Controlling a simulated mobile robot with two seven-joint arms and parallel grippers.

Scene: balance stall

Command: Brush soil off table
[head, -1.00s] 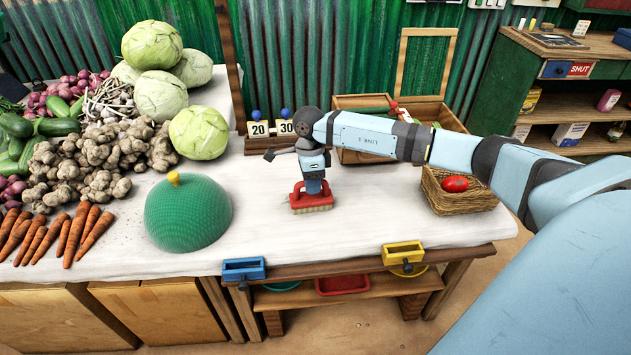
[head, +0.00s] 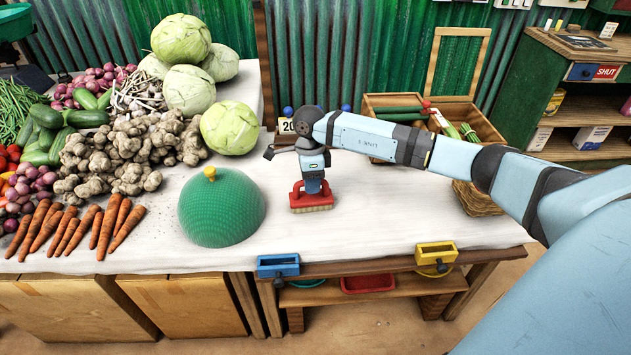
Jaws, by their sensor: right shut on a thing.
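My right gripper (head: 312,186) points down and is shut on a red brush (head: 311,199) with pale bristles. The brush is upright at the white table top (head: 360,222), its bristles at or very near the surface. A green mesh dome (head: 221,207) with a yellow knob stands on the table just left of the brush. My left gripper is out of view.
Carrots (head: 72,228), ginger (head: 125,155) and cabbages (head: 229,127) crowd the left. A wicker basket (head: 476,198) is partly behind my arm. Blue (head: 278,266) and yellow (head: 436,254) bins hang on the front edge. A red tray (head: 368,284) sits below. The front right table is clear.

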